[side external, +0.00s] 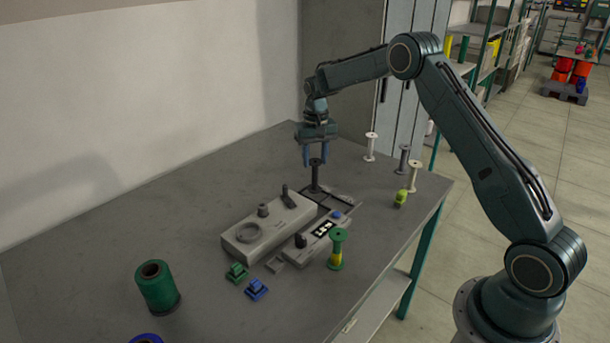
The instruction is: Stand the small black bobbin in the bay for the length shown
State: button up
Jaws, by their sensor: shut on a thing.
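The small black bobbin (315,178) is upright in my gripper (311,158), its top flange between the two blue fingers. It is behind the light grey winding machine (245,242), at the far-left end of a dark-framed bay area (343,203). I cannot tell whether its lower flange touches the surface. A small display (323,229) with light marks sits on the narrow control unit at the machine's right; its reading is too small to make out.
White (370,148), grey (403,159) and cream (413,177) bobbins stand at the back right, near a yellow-green item (401,199). Green (237,272) and blue (256,289) small parts and a green spool (157,290) are front left. The left table is clear.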

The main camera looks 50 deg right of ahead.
jog(key=shift+f, duration=0.85)
dwell(1.6)
jog(key=o, duration=0.9)
jog(key=shift+r, duration=0.1)
jog(key=shift+r, duration=3.4)
